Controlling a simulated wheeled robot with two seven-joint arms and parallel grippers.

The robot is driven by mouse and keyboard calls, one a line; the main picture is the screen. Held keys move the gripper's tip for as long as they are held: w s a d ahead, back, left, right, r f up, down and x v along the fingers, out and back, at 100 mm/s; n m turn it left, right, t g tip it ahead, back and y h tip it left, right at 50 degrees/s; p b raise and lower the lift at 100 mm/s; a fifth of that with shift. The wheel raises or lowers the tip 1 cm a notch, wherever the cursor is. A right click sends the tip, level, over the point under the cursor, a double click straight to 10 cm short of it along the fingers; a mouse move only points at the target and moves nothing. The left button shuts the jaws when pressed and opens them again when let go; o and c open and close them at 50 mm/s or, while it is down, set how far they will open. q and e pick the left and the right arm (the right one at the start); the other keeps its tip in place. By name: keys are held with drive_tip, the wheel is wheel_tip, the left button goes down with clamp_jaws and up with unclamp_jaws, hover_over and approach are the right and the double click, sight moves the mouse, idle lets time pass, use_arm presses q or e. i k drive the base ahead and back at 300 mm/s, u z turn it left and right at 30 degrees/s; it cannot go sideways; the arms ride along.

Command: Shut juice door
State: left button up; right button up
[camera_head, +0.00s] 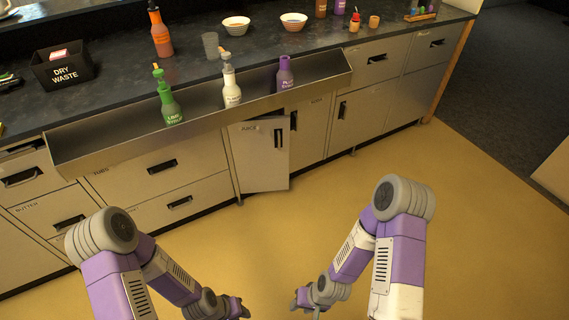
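The juice door (262,156) is a pale grey cabinet door with a label at its upper left and a dark vertical handle near its right edge. It stands ajar, swung out from the cabinet front, with its lower edge sticking out over the yellow floor. My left gripper (240,309) is low in the picture, below and in front of the door. My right gripper (304,304) is low too, to the right of it. Both are well apart from the door, and nothing shows in them. Their fingers are too small and partly cut off to read clearly.
A steel rail (110,146) with green, white and purple bottles juts out above the door. The counter (120,83) holds a black dry waste bin (64,70), bowls and more bottles. Other drawers and doors look shut. The yellow floor (480,215) is clear.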

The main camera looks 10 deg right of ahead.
sight(260, 146)
drive_tip(key=z, duration=0.9)
drive_tip(key=i, duration=1.1)
drive_tip(key=u, duration=0.85)
drive_tip(key=i, duration=0.6)
drive_tip(key=u, duration=0.7)
